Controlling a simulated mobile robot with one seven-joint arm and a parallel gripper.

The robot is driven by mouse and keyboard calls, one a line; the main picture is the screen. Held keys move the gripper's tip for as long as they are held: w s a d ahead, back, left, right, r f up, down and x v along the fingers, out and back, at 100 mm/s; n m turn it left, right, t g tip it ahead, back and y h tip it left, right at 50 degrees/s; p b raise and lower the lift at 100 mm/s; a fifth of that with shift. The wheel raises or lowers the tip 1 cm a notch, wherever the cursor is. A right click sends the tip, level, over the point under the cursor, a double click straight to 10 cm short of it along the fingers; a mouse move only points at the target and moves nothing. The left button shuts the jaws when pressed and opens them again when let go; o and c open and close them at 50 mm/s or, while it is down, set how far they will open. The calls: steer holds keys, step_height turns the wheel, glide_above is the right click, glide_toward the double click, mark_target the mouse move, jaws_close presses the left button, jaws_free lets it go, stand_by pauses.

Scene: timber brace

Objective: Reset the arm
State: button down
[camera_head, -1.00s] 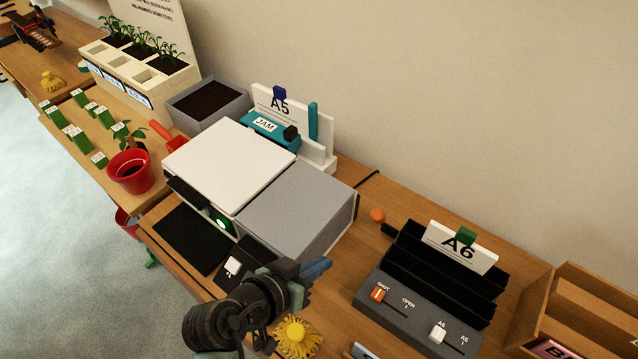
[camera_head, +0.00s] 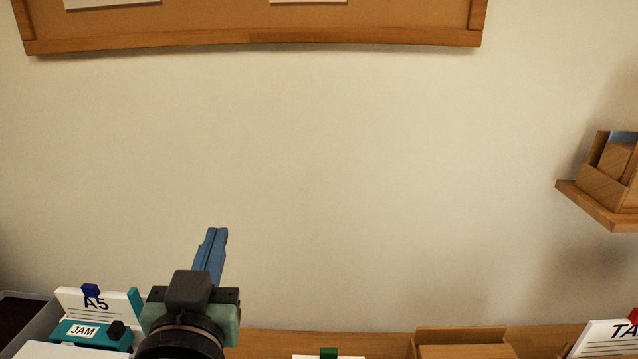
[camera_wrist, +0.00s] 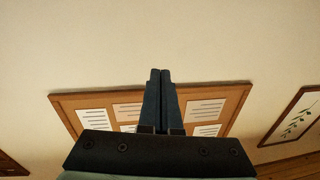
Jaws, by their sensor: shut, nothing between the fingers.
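My gripper (camera_head: 217,235) is raised in front of the bare wall in the head view, its blue fingers pointing up. In the wrist view my gripper (camera_wrist: 160,72) shows its two fingers side by side, pressed together with nothing between them. It points toward the wall and touches nothing that I can see. Behind the fingers in the wrist view is a cork board (camera_wrist: 244,92) with several papers.
The board's lower edge (camera_head: 250,40) shows at the top of the head view. A wooden wall shelf (camera_head: 605,205) is at right. Low down are the A5 card (camera_head: 75,300), the JAM box (camera_head: 110,340) and a wooden box (camera_head: 460,335). The wall between is clear.

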steer(key=s+d+r+t, duration=0.3)
steer(key=d+r, duration=0.1)
steer(key=r, duration=0.5)
steer(key=s+d+r+t+h+p, duration=0.1)
steer(key=s+d+r+t, duration=0.2)
steer(key=r, duration=0.7)
steer(key=s+d+r+t, duration=0.3)
steer(key=s+d+r, duration=0.2)
steer(key=r, duration=0.4)
steer(key=shift+d+r+h, duration=0.25)
steer(key=shift+r+h, duration=0.05)
steer(key=shift+r, duration=0.05)
steer(key=shift+s, duration=0.1)
